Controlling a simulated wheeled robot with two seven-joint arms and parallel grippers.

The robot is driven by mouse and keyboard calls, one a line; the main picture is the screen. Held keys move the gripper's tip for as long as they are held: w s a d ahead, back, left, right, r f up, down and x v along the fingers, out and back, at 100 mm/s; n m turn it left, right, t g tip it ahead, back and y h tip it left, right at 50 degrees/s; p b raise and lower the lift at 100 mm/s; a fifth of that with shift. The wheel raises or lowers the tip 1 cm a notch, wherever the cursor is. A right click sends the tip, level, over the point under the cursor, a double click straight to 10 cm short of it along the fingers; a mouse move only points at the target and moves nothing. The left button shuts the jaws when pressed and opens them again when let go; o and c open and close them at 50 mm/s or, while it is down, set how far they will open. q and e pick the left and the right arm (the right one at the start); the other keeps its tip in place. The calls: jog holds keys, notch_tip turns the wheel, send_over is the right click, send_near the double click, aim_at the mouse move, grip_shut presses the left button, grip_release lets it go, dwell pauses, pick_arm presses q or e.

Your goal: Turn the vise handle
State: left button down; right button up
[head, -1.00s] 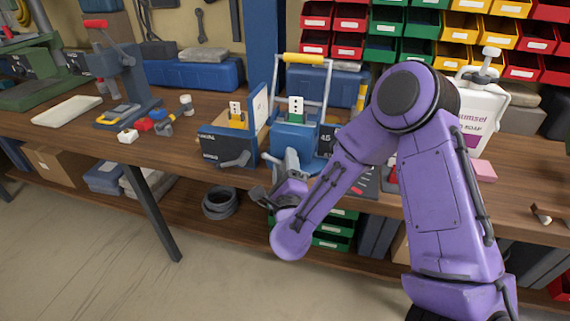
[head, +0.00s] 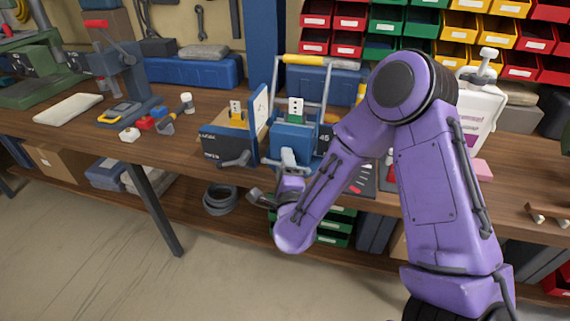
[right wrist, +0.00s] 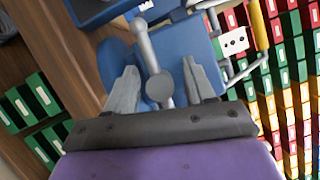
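The blue vise (head: 294,137) stands at the bench's front edge in the head view and fills the upper middle of the right wrist view (right wrist: 178,48). In the right wrist view its grey handle (right wrist: 150,58) shows as a bar with a round end, between my right gripper's fingers. My right gripper (right wrist: 162,88) is open, with gaps visible between each finger and the handle. In the head view the right gripper (head: 268,197) is just below and in front of the vise, partly hidden by my wrist. My left gripper is not in view.
A dark blue-sided box (head: 226,146) stands left of the vise. A blue toolbox (head: 193,72) and the vise's rear neighbours line the back. A white soap jug (head: 483,108) is at right. Green bins (head: 330,237) sit below the bench. The floor in front is clear.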

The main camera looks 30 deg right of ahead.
jog(key=p+v, duration=0.2)
jog(key=v, duration=0.8)
jog(key=shift+s, duration=0.25)
jog(key=shift+a, duration=0.1)
